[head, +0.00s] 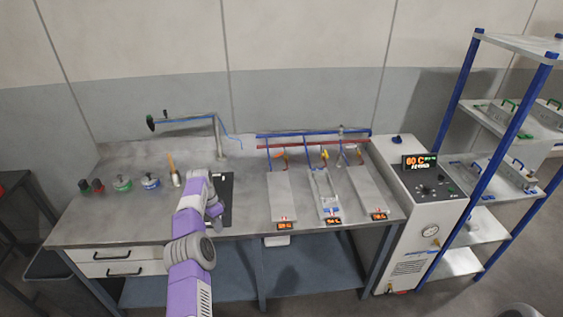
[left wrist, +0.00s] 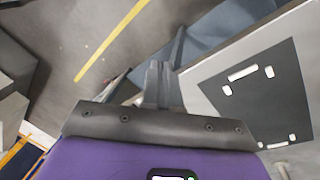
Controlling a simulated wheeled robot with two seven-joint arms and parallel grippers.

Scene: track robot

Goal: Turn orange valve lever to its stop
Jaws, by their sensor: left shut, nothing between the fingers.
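Small orange valve levers show on the pipes at the back of the bench in the head view: one at the left (head: 282,155), one in the middle (head: 325,155) and a partly hidden one at the right (head: 359,151). They are too small to tell their exact angles. My left gripper (head: 217,211) is over the front of the bench, left of the valves and well apart from them. In the left wrist view its fingers (left wrist: 162,82) are together and empty. No lever shows in the left wrist view. My right gripper is out of view.
A dark mat (head: 227,188) lies under my left gripper; its white marks show in the left wrist view. Three trays, including the left one (head: 281,195), stand before the valves. A control cabinet (head: 425,200) and blue-post shelf (head: 483,229) stand right of the bench.

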